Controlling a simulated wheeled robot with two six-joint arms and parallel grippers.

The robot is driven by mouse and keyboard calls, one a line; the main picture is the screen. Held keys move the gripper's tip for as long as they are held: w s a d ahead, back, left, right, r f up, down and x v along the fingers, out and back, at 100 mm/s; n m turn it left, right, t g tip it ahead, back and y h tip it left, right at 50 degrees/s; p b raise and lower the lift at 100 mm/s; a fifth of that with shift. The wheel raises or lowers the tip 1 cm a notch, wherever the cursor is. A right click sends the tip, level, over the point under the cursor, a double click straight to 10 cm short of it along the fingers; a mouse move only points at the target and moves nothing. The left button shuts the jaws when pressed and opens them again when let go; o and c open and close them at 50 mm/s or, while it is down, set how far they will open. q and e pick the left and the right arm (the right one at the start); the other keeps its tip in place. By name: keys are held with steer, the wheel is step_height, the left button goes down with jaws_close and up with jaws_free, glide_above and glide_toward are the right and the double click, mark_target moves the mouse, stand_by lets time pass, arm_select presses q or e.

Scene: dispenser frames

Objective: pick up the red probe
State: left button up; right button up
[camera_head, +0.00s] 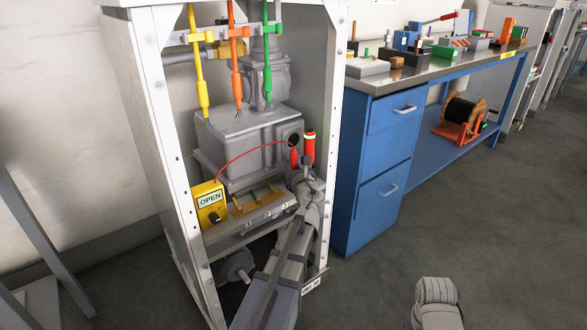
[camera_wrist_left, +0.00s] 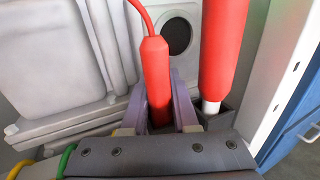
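The red probe (camera_head: 294,157) is a slim red handle with a thin red cable, inside the white cabinet frame. In the left wrist view the probe (camera_wrist_left: 155,72) stands nearly upright between the two fingers of my left gripper (camera_wrist_left: 160,108). The fingers lie close against both its sides, and the gripper looks shut on it. Its lower tip is hidden between the fingers. In the head view my left gripper (camera_head: 303,175) is at the probe's lower end.
A thicker red cylinder (camera_head: 309,150) stands close right of the probe; its white lower end is in a dark holder (camera_wrist_left: 217,117). The cabinet's right post (camera_head: 337,100) and a blue workbench (camera_head: 378,170) stand to the right.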

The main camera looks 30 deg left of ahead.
arm_select(q)
jaws_close()
stand_by(0.9)
